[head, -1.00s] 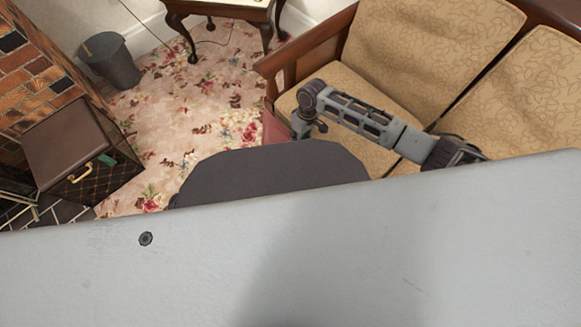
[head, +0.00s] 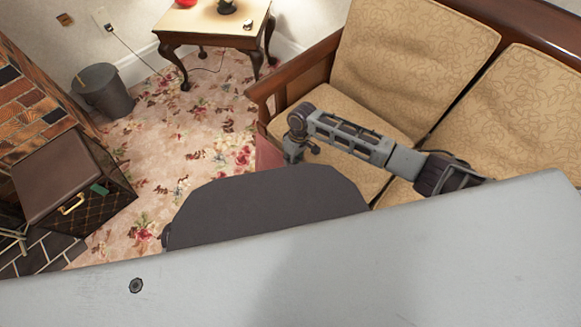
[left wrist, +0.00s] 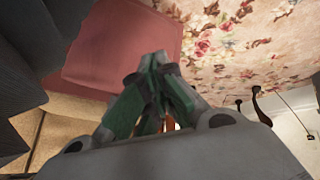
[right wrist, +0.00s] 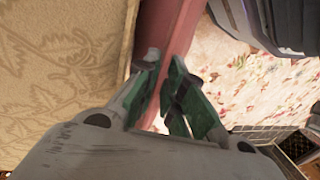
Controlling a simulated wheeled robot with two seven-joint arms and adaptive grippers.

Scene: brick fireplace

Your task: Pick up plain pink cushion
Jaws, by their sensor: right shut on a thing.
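The plain pink cushion (head: 268,152) shows as a small strip at the sofa's front left corner in the head view, mostly hidden behind my right arm and body. In the right wrist view, my right gripper (right wrist: 165,60) is shut on the cushion's narrow edge (right wrist: 172,28), which runs between the fingers. In the left wrist view, the cushion's broad flat face (left wrist: 125,45) lies beyond my left gripper (left wrist: 155,58). The left fingers are together with nothing seen between them. The left gripper is hidden in the head view.
A tan patterned sofa (head: 405,60) stands at the right. A small wooden table (head: 215,28) is at the back, with a grey bin (head: 103,90) to its left. A brown case (head: 68,175) stands by the brick fireplace. Flowered carpet (head: 190,135) lies clear between.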

